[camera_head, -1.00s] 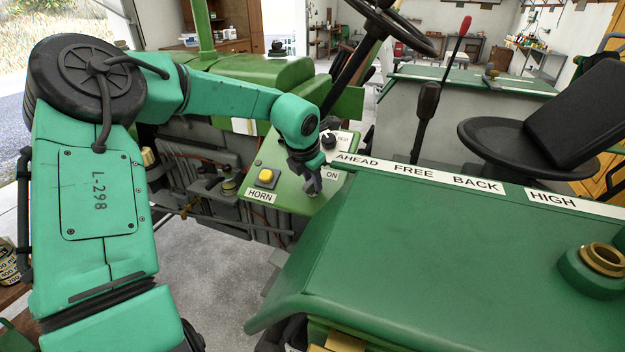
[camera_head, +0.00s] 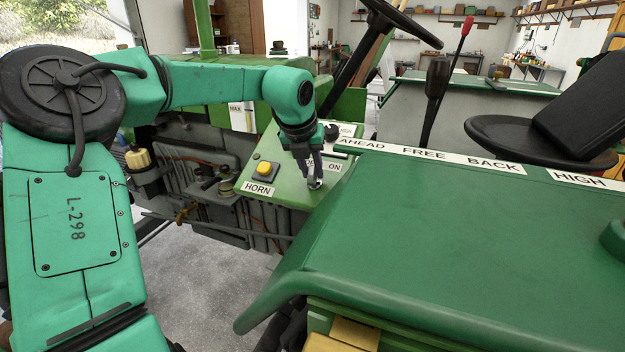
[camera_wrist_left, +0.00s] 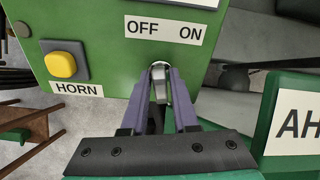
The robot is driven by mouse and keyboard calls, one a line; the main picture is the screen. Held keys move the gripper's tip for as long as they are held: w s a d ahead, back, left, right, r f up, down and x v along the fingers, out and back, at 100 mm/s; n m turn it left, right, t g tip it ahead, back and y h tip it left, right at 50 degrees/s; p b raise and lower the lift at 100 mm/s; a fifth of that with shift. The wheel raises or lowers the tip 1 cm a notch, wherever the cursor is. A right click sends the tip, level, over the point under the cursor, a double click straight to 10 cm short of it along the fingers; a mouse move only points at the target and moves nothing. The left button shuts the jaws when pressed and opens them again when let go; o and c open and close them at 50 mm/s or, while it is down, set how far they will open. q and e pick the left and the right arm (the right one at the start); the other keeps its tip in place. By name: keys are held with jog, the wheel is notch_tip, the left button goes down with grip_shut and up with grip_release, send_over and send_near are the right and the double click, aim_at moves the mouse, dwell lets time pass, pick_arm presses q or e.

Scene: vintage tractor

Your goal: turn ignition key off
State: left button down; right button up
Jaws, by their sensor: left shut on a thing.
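The ignition key (camera_wrist_left: 158,72) is a small silver piece on the green control panel (camera_head: 285,155), just below the white OFF/ON label (camera_wrist_left: 165,30). My left gripper (camera_head: 314,181) comes down onto the panel from above. In the left wrist view, its purple-grey fingers (camera_wrist_left: 160,95) are closed around the key, one on each side. The fingers hide much of the key, so I cannot tell which word it points to. In the head view the gripper covers part of the label. My right gripper is not in view.
A yellow HORN button (camera_head: 265,170) sits left of the key; it also shows in the left wrist view (camera_wrist_left: 62,65). A black knob (camera_head: 331,132) stands behind the gripper. The green cover with the AHEAD, FREE, BACK strip (camera_head: 430,155) is close on the right.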

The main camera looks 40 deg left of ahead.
pick_arm(q)
jog(key=shift+s+n+b, duration=0.1)
jog(key=shift+n+b, duration=0.6)
jog(key=shift+n, duration=0.5)
jog(key=shift+a, duration=0.1)
jog(key=c, duration=0.8)
grip_release()
jog(key=v, duration=1.4)
jog(key=shift+r+b, duration=0.2)
jog(key=shift+b, duration=0.15)
jog(key=shift+s+a, duration=0.1)
